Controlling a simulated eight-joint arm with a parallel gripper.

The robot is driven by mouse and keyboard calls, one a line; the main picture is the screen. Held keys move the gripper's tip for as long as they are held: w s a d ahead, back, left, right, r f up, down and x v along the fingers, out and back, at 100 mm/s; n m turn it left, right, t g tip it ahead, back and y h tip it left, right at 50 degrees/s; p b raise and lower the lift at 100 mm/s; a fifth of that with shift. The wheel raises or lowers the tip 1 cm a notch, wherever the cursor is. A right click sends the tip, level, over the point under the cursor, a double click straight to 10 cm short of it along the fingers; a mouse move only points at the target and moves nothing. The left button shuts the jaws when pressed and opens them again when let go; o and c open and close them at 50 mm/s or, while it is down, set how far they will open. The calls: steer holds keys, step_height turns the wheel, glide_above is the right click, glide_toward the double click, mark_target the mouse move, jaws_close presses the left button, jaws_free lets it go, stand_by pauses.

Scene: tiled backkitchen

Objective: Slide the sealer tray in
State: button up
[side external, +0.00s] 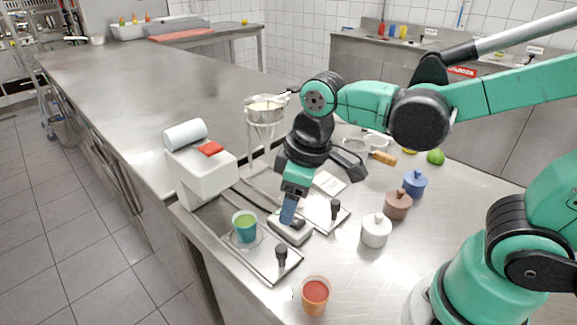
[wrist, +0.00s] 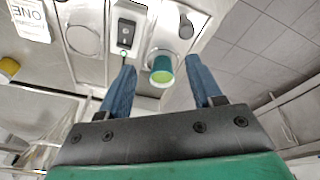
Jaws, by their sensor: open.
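The sealer (side external: 203,178) is a white box with a film roll and red button at the counter's left edge. Its metal tray (side external: 262,262) extends out in front, with a black knob handle (side external: 281,256) at the near end. A teal cup with green contents (side external: 245,228) stands upright in the tray; it also shows in the wrist view (wrist: 162,69). My gripper (side external: 288,210) points down beside the tray, to the right of the cup, apart from the handle. In the wrist view my gripper (wrist: 160,63) is open with nothing held between its blue fingers.
A small pale box with a dark panel (side external: 290,228) lies just below my gripper. Another plate with a black knob (side external: 336,208) lies to the right. Lidded jars (side external: 376,230), an orange cup (side external: 315,294) and a funnel stand (side external: 264,112) are close by.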

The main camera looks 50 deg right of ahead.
mark_target(281, 247)
steer(key=shift+s+a+f+n+g, duration=0.1)
steer(key=shift+a+f+n+g, duration=0.3)
steer(key=shift+a+n+g, duration=0.15)
steer(key=shift+a+f+n+g, duration=0.4)
steer(key=shift+a+n+g, duration=0.05)
steer(key=shift+a+n, duration=0.2)
steer(key=shift+s+a+f+n+g+h, duration=0.15)
steer(key=shift+a+f+n+g+h, duration=0.15)
steer(key=shift+f+n, duration=0.1)
steer(key=shift+f, duration=2.65)
jaws_close()
